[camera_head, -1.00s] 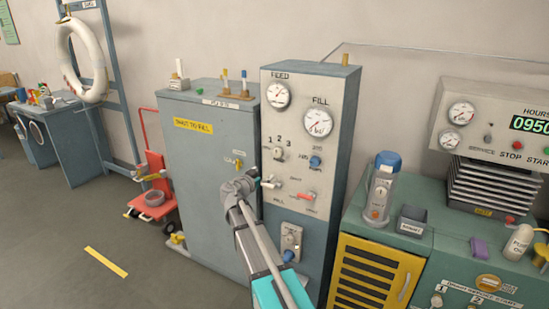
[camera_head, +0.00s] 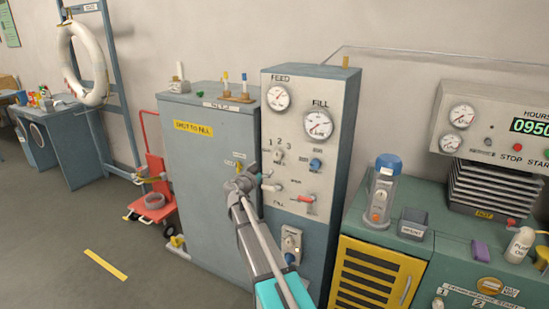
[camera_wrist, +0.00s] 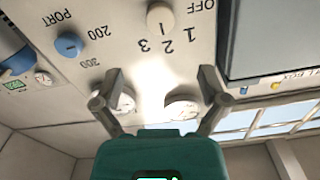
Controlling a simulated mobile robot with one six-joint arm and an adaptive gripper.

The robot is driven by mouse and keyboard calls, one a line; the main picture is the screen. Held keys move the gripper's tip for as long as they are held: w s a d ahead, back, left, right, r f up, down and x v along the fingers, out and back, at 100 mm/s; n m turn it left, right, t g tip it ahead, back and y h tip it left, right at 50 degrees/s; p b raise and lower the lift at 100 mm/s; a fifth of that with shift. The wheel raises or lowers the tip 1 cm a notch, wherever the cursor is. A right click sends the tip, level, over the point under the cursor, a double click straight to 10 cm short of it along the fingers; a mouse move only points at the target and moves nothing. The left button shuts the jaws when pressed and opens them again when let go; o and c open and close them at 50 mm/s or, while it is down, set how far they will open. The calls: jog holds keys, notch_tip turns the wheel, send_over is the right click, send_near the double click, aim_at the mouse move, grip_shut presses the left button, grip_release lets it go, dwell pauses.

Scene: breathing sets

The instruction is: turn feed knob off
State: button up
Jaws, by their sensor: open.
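A grey control panel (camera_head: 330,110) carries a feed gauge (camera_head: 278,98) at upper left and a fill gauge (camera_head: 319,125). Below the feed gauge is a pale round knob (camera_head: 278,155) with 1, 2, 3 around it. In the wrist view, upside down, this knob (camera_wrist: 160,17) is top centre, with OFF to its right. Its dark mark points to about 2 or 3. My gripper (camera_head: 256,178) is in front of the panel's left edge, below the knob in the head view. In the wrist view my gripper (camera_wrist: 160,78) is open and empty, apart from the knob.
A blue knob (camera_head: 315,164) and a red-handled lever (camera_head: 305,198) sit close to the pale knob. A tall grey cabinet (camera_head: 205,175) stands left of the panel. A green bench (camera_head: 455,250) with a bottle (camera_head: 382,192) stands to the right.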

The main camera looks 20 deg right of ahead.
aim_at(277, 156)
jog(key=x, duration=1.1)
jog(key=shift+w+d, duration=0.3)
